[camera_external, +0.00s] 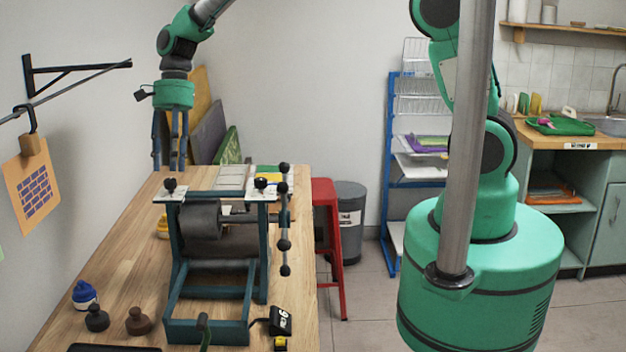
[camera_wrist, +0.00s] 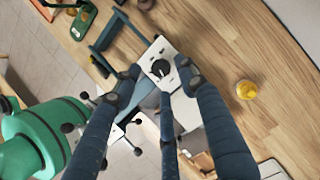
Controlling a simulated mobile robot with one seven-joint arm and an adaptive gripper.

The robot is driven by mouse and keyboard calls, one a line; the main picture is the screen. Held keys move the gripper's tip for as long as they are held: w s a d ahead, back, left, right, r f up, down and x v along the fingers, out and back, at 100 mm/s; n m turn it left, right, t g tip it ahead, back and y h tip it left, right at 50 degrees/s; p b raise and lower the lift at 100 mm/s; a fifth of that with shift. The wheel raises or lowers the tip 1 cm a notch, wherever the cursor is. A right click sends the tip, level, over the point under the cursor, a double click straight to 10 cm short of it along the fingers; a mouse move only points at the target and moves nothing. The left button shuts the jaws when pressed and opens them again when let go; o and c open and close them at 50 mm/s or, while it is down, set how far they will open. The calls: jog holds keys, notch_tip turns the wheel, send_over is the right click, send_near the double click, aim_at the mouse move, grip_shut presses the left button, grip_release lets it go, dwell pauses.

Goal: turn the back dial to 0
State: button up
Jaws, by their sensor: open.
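A press with a dark teal frame (camera_external: 175,290) stands on the wooden table and carries two black dials on white plates. The left dial (camera_external: 170,185) also shows in the wrist view (camera_wrist: 160,68), where it lies between my fingertips. The right dial (camera_external: 261,183) is beside the spoked wheel; in the wrist view its plate (camera_wrist: 118,130) is partly hidden by a finger. I cannot tell which dial is the back one, and the dial readings are too small to read. My gripper (camera_external: 169,168) is open and empty, fingers pointing down, above the press; contact with the dial is not visible.
The spoked wheel (camera_external: 284,220) with black knobs sticks out at the press's right side. A blue-capped bottle (camera_external: 84,294) and two dark knobbed objects sit at the table's front left. A yellow object (camera_wrist: 246,89) lies on otherwise bare wood. A red stool (camera_external: 326,240) stands beside the table.

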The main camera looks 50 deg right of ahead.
aim_at(170, 179)
jog(key=shift+x, duration=1.8)
jog(key=shift+r, duration=0.1)
grip_shut()
